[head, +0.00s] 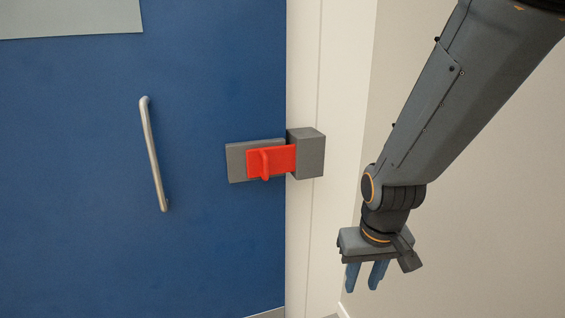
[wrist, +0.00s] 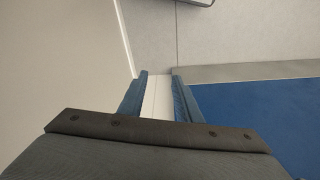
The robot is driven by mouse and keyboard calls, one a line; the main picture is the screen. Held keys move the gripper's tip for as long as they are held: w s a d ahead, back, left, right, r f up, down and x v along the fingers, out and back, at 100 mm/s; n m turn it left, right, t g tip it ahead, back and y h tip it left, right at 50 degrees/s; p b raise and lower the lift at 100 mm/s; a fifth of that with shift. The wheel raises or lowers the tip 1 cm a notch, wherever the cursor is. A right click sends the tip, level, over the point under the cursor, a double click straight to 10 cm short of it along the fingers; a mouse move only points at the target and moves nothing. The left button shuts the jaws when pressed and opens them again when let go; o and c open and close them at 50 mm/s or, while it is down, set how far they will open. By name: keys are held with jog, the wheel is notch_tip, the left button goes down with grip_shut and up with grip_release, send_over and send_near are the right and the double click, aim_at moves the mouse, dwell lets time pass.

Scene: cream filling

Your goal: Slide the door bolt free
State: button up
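The red door bolt (head: 281,160) has a small upright handle knob (head: 265,164) and lies across a grey backplate (head: 237,163) on the blue door (head: 80,170). Its right end meets the grey keeper block (head: 311,153) on the white door frame; how deep it goes in is hidden. My gripper (head: 363,279) hangs fingers down, to the right of and below the bolt, apart from it. Its two blue fingers are spread with a gap and nothing between them. The wrist view also shows the open fingers (wrist: 159,88); the bolt is not in that view.
A metal pull handle (head: 154,155) stands on the door left of the bolt. A pale panel (head: 70,16) is at the door's upper left. The white door frame (head: 305,240) and wall (head: 480,220) lie behind my arm. The space before the door is clear.

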jog(key=w+a+r+n+t+p, duration=0.1)
jog(key=w+a+t, duration=0.15)
jog(key=w, duration=0.35)
jog(key=w+a+n+t, duration=0.1)
jog(key=w+t, duration=0.2)
jog(key=w, duration=0.3)
jog(key=n+t+y+p, duration=0.2)
jog(key=n+t+y, duration=0.1)
jog(key=t+y, duration=0.55)
send_near(267, 165)
jog(key=x, duration=0.3)
jog(key=p+x, duration=0.2)
jog(key=x, duration=0.5)
jog(key=shift+w+a, duration=0.2)
jog(key=shift+w, duration=0.15)
grip_shut()
